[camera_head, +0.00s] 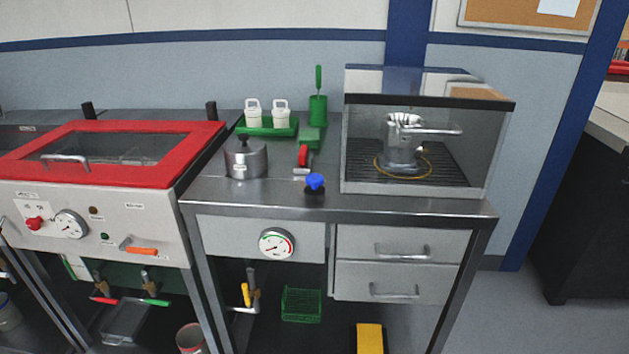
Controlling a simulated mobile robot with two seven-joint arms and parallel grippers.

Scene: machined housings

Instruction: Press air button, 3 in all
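A blue rounded button or knob (315,182) on a dark base stands near the front edge of the steel bench, left of a clear enclosure; I cannot read any label marking it as the air button. A metal machined housing (404,140) sits inside the clear enclosure (465,150) on a dark slatted floor, with a yellowish ring around its foot. Neither of my grippers shows in this view, and nothing touches the blue knob.
A steel pot (245,160), a red-topped item (303,158) and a green tray (262,126) with white containers stand on the bench (270,190). A gauge (277,243) and drawers (402,251) are below. A red-framed cabinet (190,150) stands left.

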